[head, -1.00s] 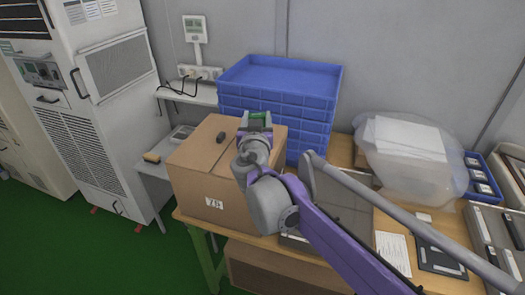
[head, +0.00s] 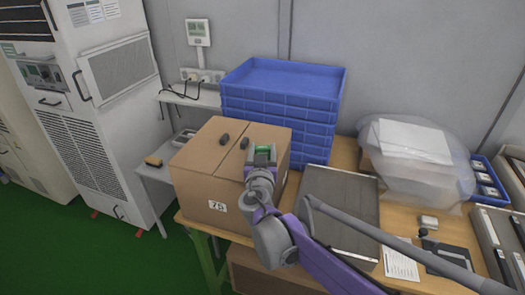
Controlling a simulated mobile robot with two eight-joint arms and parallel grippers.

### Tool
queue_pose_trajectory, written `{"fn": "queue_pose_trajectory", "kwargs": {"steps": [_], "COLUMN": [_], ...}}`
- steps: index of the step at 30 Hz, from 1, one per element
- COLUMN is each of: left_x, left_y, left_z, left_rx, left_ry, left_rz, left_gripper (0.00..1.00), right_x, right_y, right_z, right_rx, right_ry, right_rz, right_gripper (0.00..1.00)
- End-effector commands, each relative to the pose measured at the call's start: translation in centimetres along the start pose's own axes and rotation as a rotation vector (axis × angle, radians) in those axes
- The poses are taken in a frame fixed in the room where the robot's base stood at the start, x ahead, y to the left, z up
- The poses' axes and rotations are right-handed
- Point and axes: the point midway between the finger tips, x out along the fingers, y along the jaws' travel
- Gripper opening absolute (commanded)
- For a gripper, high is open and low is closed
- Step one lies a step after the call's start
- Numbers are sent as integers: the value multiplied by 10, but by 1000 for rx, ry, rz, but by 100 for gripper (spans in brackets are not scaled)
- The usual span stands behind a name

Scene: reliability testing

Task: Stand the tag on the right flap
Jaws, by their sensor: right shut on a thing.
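A brown cardboard box (head: 193,183) with closed top flaps stands at the left end of the table. My right gripper (head: 263,152) is over the right part of the box top, near its right edge. It is shut on a small green thing, which I take to be the tag (head: 263,149); the fingers hide much of it. I cannot tell whether it touches the flap. My left gripper is not in view.
Stacked blue crates (head: 283,77) stand behind the box. A grey flat case (head: 340,205) lies to its right on the wooden table (head: 345,152). A plastic-wrapped bundle (head: 415,155) stands farther right. A small side shelf (head: 155,172) is left of the box.

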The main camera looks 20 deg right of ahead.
Motion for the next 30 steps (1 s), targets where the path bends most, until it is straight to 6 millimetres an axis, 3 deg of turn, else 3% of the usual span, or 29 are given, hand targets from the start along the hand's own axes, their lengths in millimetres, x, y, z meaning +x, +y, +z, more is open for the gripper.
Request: {"fn": "queue_pose_trajectory", "kwargs": {"steps": [7, 8, 13, 24, 30], "left_x": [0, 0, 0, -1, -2], "left_y": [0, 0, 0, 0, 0], "left_z": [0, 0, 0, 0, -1], "left_rx": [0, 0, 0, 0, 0], "left_ry": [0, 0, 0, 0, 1], "left_rz": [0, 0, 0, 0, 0], "left_gripper": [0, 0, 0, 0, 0], "right_x": [0, 0, 0, -2, -36], "right_y": [0, 0, 0, 0, 0], "right_z": [2, 3, 2, -2, -1], "right_rx": [0, 0, 0, 0, 0], "right_ry": [0, 0, 0, 0, 0], "right_rz": [0, 0, 0, 0, -3], "right_gripper": [5, 59, 88, 88, 88]}}
